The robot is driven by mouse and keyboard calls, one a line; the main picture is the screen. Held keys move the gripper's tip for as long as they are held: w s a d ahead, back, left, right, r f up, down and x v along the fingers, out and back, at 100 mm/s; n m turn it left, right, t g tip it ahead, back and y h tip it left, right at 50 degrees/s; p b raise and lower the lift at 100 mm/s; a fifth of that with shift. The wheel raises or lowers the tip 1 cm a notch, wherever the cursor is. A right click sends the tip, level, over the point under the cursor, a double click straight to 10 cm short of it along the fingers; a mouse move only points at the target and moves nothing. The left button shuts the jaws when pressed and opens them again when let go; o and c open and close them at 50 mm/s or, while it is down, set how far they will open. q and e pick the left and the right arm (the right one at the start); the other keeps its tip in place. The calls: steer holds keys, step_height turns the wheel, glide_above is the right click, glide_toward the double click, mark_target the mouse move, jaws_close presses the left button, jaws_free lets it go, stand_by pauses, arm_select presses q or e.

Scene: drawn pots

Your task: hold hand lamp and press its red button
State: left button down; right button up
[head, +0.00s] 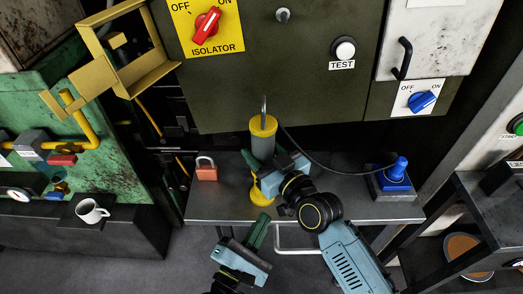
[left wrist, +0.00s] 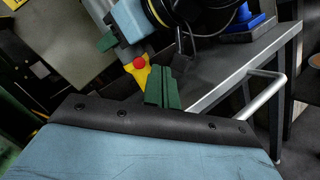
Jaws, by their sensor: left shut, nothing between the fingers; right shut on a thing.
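The hand lamp (head: 262,138) is a grey cylinder with yellow ends and a metal hook on top. It is upright over the shelf in the head view. My right gripper (head: 260,172) is shut on its body and hides part of it. In the left wrist view the lamp's yellow end (left wrist: 142,78) shows the red button (left wrist: 139,62). My left gripper (head: 258,228) is shut and empty, below the lamp's lower end in the head view. Its green fingers (left wrist: 163,88) appear just beside the yellow end in the left wrist view; I cannot tell whether they touch.
The grey metal shelf (head: 215,208) has a front rail (head: 297,250). A red padlock (head: 206,170) is left of the lamp and a blue plug on a base (head: 396,172) is at right. A black cable (head: 335,172) runs behind my right gripper. A panel (head: 300,95) stands behind.

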arm_select(q)
steer(key=w+r+m+g+h, duration=0.1)
steer(key=w+m+g, duration=0.5)
steer(key=w, duration=0.1)
steer(key=shift+a+r+m+g+h, duration=0.3)
steer(key=shift+a+m, duration=0.05)
steer(key=shift+m, duration=0.05)
stand_by(0.6)
steer(key=shift+w, duration=0.15)
stand_by(1.7)
